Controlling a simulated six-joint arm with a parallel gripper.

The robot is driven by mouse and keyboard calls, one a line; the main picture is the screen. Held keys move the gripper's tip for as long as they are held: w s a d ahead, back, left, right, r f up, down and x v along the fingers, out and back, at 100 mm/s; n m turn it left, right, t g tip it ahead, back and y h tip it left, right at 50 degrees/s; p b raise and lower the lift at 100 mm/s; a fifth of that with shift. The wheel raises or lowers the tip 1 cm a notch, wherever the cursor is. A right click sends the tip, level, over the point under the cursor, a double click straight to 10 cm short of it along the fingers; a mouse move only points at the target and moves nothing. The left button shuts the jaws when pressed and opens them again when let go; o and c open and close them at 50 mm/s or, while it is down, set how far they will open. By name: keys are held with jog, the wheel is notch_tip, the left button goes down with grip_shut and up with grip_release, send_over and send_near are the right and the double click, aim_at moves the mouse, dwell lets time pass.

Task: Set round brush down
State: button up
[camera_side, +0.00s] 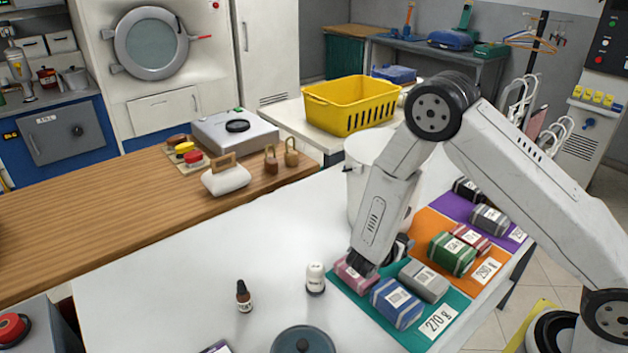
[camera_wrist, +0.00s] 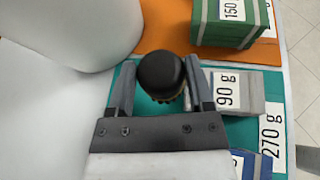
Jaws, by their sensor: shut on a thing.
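The round brush (camera_wrist: 161,74) has a smooth black domed top with short bristles just showing beneath it. My gripper (camera_wrist: 159,88) is shut on it, one finger on each side, in the wrist view. The brush is upright over the teal mat (camera_wrist: 128,76); I cannot tell whether it touches the mat. In the side view, my gripper (camera_side: 366,262) points down at the back part of the teal mat (camera_side: 412,342). There the brush is largely hidden behind my gripper. A grey 90 g block (camera_wrist: 238,92) lies right beside my right finger.
A pink block (camera_side: 350,275) and a blue block (camera_side: 396,303) also stand on the teal mat. The orange mat (camera_side: 430,219) holds a green block (camera_side: 452,254). A white bin (camera_side: 356,190) stands close behind. A white-capped bottle (camera_side: 315,278) stands left of the mat.

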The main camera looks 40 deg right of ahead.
jog(key=shift+w+d+f, duration=0.2)
jog(key=shift+w+f, duration=0.65)
jog(key=shift+f, duration=0.2)
jog(key=shift+w+f, duration=0.25)
jog(key=shift+f, duration=1.6)
jog(key=shift+f, duration=0.1)
jog(key=o, duration=1.3)
jog(key=shift+c, duration=0.2)
jog(key=v, duration=1.2)
